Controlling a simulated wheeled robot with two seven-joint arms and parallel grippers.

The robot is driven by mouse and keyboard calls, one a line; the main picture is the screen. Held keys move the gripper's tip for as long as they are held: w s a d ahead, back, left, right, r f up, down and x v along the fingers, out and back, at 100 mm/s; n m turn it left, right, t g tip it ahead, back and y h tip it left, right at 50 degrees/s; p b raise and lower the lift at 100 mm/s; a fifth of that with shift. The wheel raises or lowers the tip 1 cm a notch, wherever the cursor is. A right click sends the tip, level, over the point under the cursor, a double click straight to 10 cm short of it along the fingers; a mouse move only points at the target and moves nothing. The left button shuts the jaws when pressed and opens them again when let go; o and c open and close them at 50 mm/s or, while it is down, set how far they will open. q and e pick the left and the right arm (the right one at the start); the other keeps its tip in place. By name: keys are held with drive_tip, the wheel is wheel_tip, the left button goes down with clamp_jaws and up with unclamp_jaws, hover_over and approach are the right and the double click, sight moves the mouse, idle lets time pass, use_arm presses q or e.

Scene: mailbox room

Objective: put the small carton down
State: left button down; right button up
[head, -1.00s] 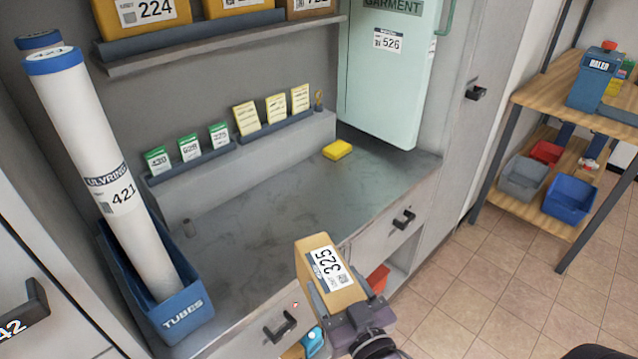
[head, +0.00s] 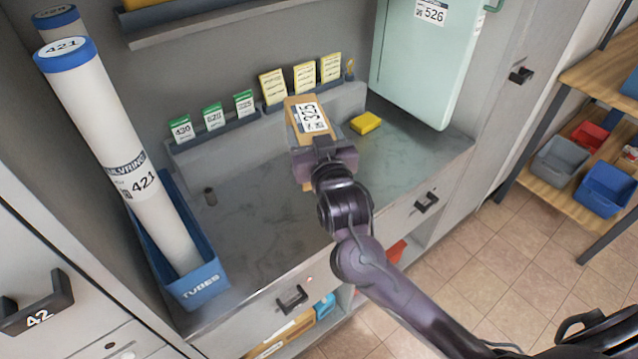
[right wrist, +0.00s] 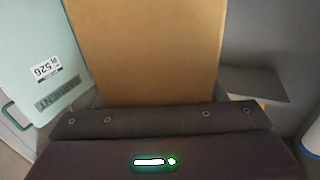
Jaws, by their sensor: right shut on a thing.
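The small carton (head: 309,117) is brown with a white label reading 325. My right gripper (head: 319,150) is shut on it and holds it over the grey counter (head: 265,245), in front of the card ledge. Whether its underside touches the counter is hidden. In the right wrist view the carton (right wrist: 145,50) fills the upper middle, just beyond the gripper (right wrist: 155,115). My left gripper is not in view.
A blue bin (head: 190,285) holds tall white tubes (head: 120,150) at left. A yellow block (head: 366,123) lies right of the carton. Green and yellow cards stand on a ledge (head: 225,155) behind. A pale green garment box (head: 425,60) stands at the back right. The counter's front left is mostly clear.

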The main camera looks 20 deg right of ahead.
wheel_tip(320, 180, down, 12)
drive_tip(key=shift+r+p, duration=0.25)
drive_tip(key=shift+p, duration=0.15)
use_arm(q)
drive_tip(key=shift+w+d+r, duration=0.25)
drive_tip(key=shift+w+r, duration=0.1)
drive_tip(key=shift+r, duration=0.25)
use_arm(e)
wheel_tip(320, 180, down, 4)
drive_tip(key=shift+f, duration=0.15)
drive_tip(key=shift+f, duration=0.15)
drive_tip(key=o, duration=1.2)
drive_tip(key=shift+s, duration=0.1)
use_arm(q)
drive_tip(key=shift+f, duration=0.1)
